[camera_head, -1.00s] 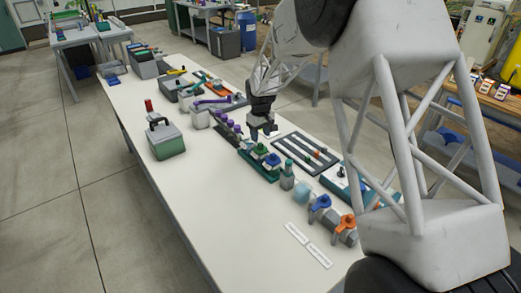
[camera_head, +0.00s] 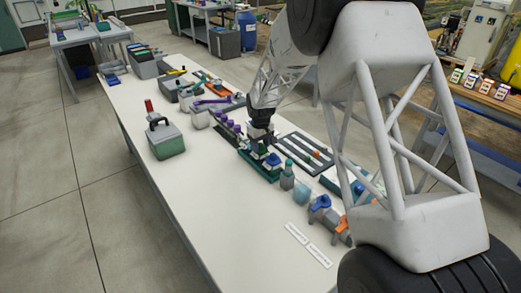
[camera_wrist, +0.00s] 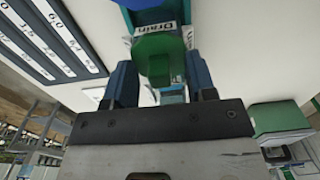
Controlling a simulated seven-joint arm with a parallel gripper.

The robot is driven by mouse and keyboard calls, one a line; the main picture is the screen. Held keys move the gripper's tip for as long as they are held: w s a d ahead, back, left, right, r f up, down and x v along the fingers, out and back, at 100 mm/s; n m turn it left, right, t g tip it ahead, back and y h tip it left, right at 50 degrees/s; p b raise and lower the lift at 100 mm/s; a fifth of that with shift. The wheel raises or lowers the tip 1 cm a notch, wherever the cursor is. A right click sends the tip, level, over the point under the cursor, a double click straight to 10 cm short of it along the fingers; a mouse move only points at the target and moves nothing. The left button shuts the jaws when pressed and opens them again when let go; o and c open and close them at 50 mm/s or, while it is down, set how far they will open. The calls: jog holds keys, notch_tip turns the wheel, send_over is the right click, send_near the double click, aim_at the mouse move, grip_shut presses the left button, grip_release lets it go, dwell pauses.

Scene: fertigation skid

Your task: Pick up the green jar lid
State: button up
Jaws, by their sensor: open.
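The green jar lid (camera_wrist: 158,55) shows in the wrist view, between the two fingers of my gripper (camera_wrist: 160,78). My gripper is open, with one blue-grey finger on each side of the lid. I cannot tell whether either finger touches it. In the head view my gripper (camera_head: 260,140) is low over the green rack (camera_head: 262,173) on the table and largely hides the green lid. A blue lid (camera_head: 272,159) stands just in front of it.
A green-grey box (camera_head: 166,140) is at the left. The front left tabletop (camera_head: 215,210) is clear.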

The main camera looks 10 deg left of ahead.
aim_at(260, 143)
jog(key=shift+c, duration=0.3)
grip_shut()
jog(key=shift+r, duration=0.15)
jog(key=shift+r, duration=0.8)
notch_tip(260, 143, up, 2)
jog(key=s+d, duration=0.2)
jog(key=s, duration=0.5)
jog(key=s+d+r, duration=0.1)
jog(key=s+d, duration=0.2)
jog(key=s, duration=0.5)
jog(key=shift+d, duration=0.25)
jog(key=shift+r, duration=0.1)
jog(key=shift+r, duration=0.1)
